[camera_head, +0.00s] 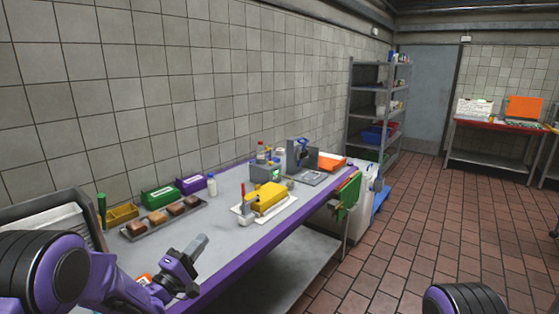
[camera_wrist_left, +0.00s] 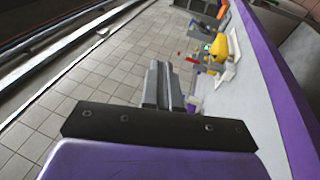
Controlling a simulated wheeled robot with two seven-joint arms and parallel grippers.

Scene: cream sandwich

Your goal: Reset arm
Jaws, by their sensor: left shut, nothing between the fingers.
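My left gripper (camera_head: 192,254) is over the near left part of the work table, above its purple front edge. Its grey fingers are shut with nothing between them. In the left wrist view the two fingers of the left gripper (camera_wrist_left: 163,88) lie side by side and point toward the far end of the table. My right gripper is not in view; only a dark round part of an arm of mine shows at the bottom right of the head view.
The table (camera_head: 228,207) holds a tray of brown bread pieces (camera_head: 165,217), a green box (camera_head: 159,196), a purple box (camera_head: 190,184), a white bottle (camera_head: 212,185) and a yellow block (camera_head: 265,197) on a white board. A shelf rack (camera_head: 351,104) stands behind. The tiled floor right is clear.

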